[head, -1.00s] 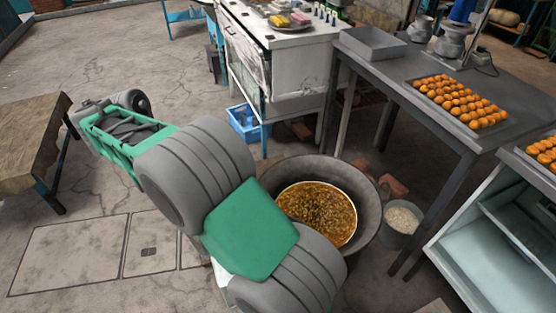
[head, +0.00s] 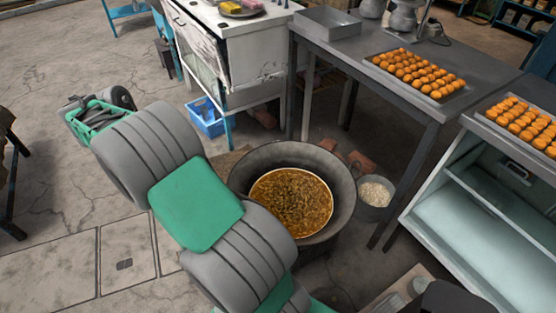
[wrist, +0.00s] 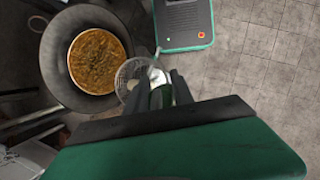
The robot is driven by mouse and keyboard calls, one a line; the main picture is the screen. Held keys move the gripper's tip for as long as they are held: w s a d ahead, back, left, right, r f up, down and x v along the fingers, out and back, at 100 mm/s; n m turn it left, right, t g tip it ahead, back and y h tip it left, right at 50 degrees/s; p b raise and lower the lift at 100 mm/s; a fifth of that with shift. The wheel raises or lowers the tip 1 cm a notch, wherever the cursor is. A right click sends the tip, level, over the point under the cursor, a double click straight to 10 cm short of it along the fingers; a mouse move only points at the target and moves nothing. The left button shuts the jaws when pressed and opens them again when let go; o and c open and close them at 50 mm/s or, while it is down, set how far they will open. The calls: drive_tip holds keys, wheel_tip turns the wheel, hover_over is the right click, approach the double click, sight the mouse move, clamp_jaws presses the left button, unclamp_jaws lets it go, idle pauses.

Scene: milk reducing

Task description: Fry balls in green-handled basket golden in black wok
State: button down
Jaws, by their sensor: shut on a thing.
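The wok (wrist: 60,78) also shows at the upper left of the wrist view. My gripper (wrist: 165,84) is shut on the green handle (wrist: 163,97) of the wire basket (wrist: 130,76). In the wrist view the basket is beside the wok's right rim, and whether it overlaps the rim is unclear. The basket's contents are too small to make out. My gripper and the basket cannot be made out in the head view.
Trays of orange balls (head: 418,75) (head: 525,125) stand on the grey table and counter at the right. A bucket (head: 375,192) with pale contents stands right of the wok. A white cabinet (head: 235,50) and blue crate (head: 207,118) are behind. The floor at left is mostly clear.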

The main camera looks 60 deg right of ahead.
drive_tip(key=s+d+f+n+h+b, duration=0.15)
drive_tip(key=s+d+f, duration=0.4)
drive_tip(key=d, duration=0.65)
drive_tip(key=s+d+f+n, duration=0.2)
drive_tip(key=s+d+f, duration=0.2)
drive_tip(key=s+d, duration=0.55)
drive_tip(key=s+d+f+n+h, duration=0.1)
drive_tip(key=s+d+f+n, duration=0.3)
drive_tip(key=d, duration=1.1)
wheel_tip(320, 180, down, 23)
drive_tip(key=m+b, duration=0.2)
drive_tip(key=b, duration=1.1)
drive_tip(key=shift+w+a+f+t+b, duration=0.15)
drive_tip(key=shift+w+a+t+b, duration=0.05)
drive_tip(key=shift+w+t+b, duration=0.15)
drive_tip(key=shift+m, duration=0.25)
idle(1.5)
